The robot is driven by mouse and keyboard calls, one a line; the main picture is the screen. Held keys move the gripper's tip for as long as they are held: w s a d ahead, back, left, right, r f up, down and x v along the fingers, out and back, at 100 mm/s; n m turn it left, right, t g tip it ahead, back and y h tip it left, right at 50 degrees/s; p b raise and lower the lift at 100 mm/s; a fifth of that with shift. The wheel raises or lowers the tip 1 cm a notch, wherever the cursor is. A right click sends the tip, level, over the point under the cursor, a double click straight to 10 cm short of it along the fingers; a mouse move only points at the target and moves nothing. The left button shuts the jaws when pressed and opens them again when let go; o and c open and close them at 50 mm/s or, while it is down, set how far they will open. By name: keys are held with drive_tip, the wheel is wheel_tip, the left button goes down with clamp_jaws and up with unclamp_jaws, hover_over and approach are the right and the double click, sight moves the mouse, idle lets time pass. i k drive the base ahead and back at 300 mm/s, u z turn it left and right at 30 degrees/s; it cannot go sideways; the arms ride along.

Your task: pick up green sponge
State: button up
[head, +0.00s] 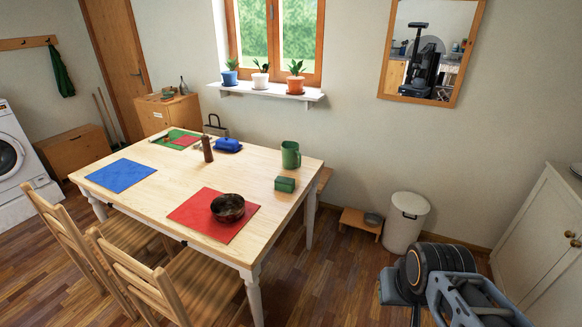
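A small green block (285,184), which looks like the green sponge, lies on the wooden table (160,192) near its right edge. It lies just in front of a green mug (290,155) and apart from it. Nothing covers the block. Part of my arm shows at the lower right, well to the right of the table and apart from it. My gripper's fingers cannot be made out in the head view.
A dark bowl (228,208) stands on a red mat (196,214). A pepper mill (207,148) and a blue butter dish (228,145) stand farther back. Chairs (128,268) line the near side. A white bin (404,222) and low stool (361,222) stand right of the table.

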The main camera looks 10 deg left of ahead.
sight(282, 184)
drive_tip(key=z, duration=0.3)
drive_tip(key=i, duration=2.8)
drive_tip(key=u, duration=3.05)
